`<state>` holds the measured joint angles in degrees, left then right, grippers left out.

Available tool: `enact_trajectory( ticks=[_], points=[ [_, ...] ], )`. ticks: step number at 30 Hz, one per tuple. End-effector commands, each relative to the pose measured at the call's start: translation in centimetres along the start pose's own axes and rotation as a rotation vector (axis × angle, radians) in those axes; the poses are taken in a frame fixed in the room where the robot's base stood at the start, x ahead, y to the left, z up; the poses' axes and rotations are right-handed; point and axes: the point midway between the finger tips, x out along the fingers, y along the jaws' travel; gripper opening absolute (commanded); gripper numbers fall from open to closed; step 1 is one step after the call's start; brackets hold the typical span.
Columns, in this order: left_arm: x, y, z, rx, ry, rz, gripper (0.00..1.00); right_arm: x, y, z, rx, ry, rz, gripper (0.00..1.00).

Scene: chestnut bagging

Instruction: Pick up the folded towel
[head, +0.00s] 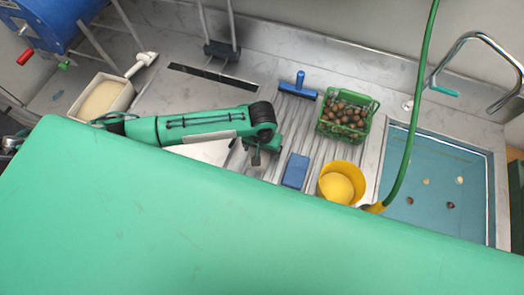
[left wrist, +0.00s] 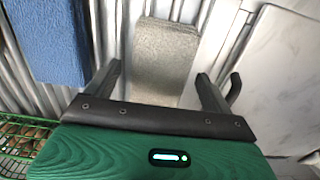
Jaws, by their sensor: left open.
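The folded towel (left wrist: 165,52) is a grey-beige, rough-textured pad with a rounded folded edge, lying on the ribbed metal drainboard in the left wrist view. My left gripper (left wrist: 158,78) is open and empty, with one finger to each side of the towel in that picture. I cannot tell how far above it the fingertips are. In the head view my left gripper (head: 262,152) points down over the drainboard, left of the blue block, and the towel is mostly hidden by it. My right gripper is not in view.
A blue block (head: 296,170) lies close by, also in the left wrist view (left wrist: 45,40). Around it are a green basket (head: 347,116) of chestnuts, a yellow bowl (head: 355,172) and a blue-handled squeegee (head: 297,88). The sink (head: 440,165) and green hose (head: 409,130) are at right.

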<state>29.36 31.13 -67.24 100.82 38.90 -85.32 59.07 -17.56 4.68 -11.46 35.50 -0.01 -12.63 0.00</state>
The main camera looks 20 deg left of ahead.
Motion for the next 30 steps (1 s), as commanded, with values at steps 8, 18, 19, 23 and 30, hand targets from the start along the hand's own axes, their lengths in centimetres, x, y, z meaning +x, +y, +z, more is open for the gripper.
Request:
enact_trajectory(
  ticks=[8, 18, 19, 23, 30],
  points=[
    [0.0, 0.0, 0.0, 0.0, 0.0, 0.0, 0.64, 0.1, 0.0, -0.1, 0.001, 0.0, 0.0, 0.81],
    [0.0, 0.0, 0.0, 0.0, 0.0, 0.0, 0.37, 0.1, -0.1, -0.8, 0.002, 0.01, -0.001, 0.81],
    [0.0, 0.0, 0.0, 0.0, 0.0, 0.0, 0.37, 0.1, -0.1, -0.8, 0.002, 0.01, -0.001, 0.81],
    [-0.3, 0.0, -0.1, -0.001, 0.001, 0.001, 0.37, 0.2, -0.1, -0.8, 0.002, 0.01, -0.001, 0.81],
    [-3.2, 0.1, -0.1, 0.0, 0.004, 0.003, 0.37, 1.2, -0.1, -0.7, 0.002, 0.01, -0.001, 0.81]
  ],
)
